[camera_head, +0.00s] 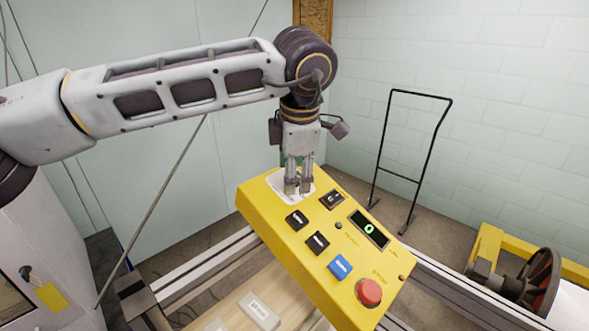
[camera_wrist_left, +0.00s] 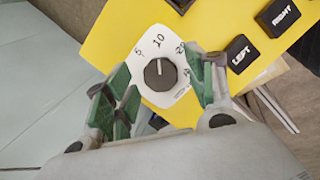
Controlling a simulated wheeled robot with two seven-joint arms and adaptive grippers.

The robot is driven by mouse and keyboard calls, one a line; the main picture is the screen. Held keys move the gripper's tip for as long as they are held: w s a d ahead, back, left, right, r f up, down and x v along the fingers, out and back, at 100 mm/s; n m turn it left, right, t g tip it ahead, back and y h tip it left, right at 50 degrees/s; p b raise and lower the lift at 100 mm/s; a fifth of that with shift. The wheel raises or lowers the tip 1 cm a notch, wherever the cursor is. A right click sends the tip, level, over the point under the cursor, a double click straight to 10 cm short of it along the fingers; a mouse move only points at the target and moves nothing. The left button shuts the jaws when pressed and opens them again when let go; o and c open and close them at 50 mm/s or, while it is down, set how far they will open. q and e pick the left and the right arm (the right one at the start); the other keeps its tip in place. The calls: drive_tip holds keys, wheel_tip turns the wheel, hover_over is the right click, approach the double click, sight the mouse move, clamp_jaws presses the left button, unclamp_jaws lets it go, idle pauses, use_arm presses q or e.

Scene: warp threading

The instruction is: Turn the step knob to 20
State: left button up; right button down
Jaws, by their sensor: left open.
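The step knob (camera_wrist_left: 160,75) is a dark round dial on a white plate (camera_wrist_left: 180,90); its white pointer line points up, close to the 10 mark. The marks 5, 10 and 20 show around it, with 20 on the upper right; a lower right mark is hard to read. My left gripper (camera_wrist_left: 166,82) is open, with one green-padded finger on each side of the knob. I cannot tell whether they touch it. In the head view my left gripper (camera_head: 298,188) is above the white plate at the panel's far left corner, hiding the knob. My right gripper is not in view.
LEFT (camera_wrist_left: 239,53) and RIGHT (camera_wrist_left: 278,16) buttons lie right of the knob. Metal rails (camera_head: 205,270) run below the panel.

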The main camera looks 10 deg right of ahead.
use_arm(q)
drive_tip(key=shift+f, duration=0.25)
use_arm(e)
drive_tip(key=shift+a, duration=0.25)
use_arm(q)
drive_tip(key=shift+c, duration=0.3)
drive_tip(key=c, duration=1)
drive_tip(key=shift+o, duration=0.2)
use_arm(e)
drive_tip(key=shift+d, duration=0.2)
